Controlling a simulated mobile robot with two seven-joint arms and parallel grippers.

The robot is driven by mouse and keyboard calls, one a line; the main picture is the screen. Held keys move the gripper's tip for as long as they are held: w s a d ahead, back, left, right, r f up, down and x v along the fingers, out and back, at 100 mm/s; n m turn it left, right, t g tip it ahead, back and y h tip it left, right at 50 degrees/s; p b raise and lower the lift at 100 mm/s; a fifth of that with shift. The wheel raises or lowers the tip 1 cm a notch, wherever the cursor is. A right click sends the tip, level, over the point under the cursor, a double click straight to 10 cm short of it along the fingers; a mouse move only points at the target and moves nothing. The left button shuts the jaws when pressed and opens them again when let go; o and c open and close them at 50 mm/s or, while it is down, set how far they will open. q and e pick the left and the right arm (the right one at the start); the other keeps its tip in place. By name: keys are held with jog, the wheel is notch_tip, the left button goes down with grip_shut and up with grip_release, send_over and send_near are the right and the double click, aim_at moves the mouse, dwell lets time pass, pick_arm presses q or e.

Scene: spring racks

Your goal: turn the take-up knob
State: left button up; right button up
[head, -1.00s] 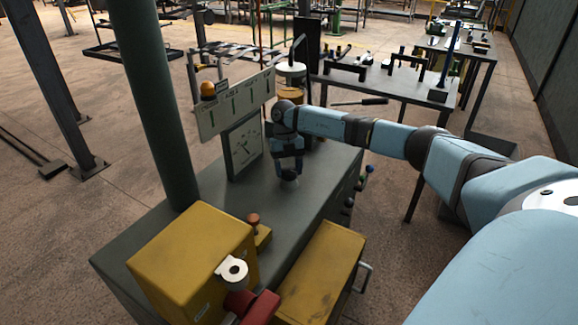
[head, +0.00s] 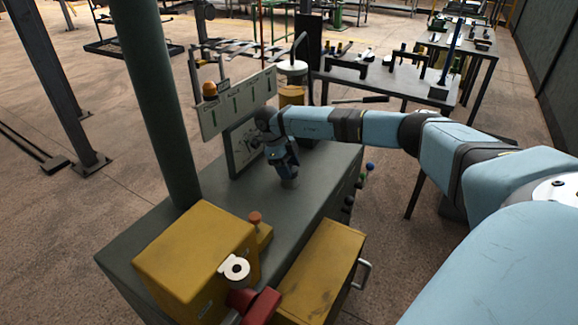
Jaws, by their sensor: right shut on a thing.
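The take-up knob (head: 289,183) is a small grey round piece on the dark top of the machine cabinet (head: 235,200), in front of the dial panel. My right gripper (head: 288,174) comes down on it from above, tilted, and is shut on it. The fingers hide much of the knob, so its turn angle cannot be read. My left gripper is not in view.
Yellow boxes (head: 195,250) and a green post (head: 155,100) stand nearer. Coloured knobs (head: 370,166) line the cabinet's right side.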

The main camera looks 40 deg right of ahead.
jog(key=n, duration=0.2)
jog(key=n+t+h, duration=0.1)
jog(key=n, duration=0.1)
jog(key=shift+s+a+n+h+p, duration=0.1)
jog(key=shift+n+h+p, duration=0.2)
jog(key=shift+p, duration=0.1)
jog(key=n+t, duration=0.1)
jog(key=n, duration=0.2)
jog(key=shift+n+h+p, duration=0.3)
jog(key=shift+h+p, duration=0.05)
jog(key=shift+h, duration=0.05)
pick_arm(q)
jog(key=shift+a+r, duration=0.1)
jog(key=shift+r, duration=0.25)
pick_arm(e)
jog(key=shift+n+t, duration=0.6)
jog(key=shift+n, duration=0.8)
jog(key=o, duration=0.9)
jog(key=shift+r, duration=0.1)
pick_arm(q)
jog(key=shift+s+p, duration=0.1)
jog(key=shift+p, duration=0.35)
pick_arm(e)
jog(key=s+v, duration=0.1)
jog(key=v, duration=1.2)
jog(key=shift+w+a+r, duration=0.25)
jog(key=shift+w, duration=0.1)
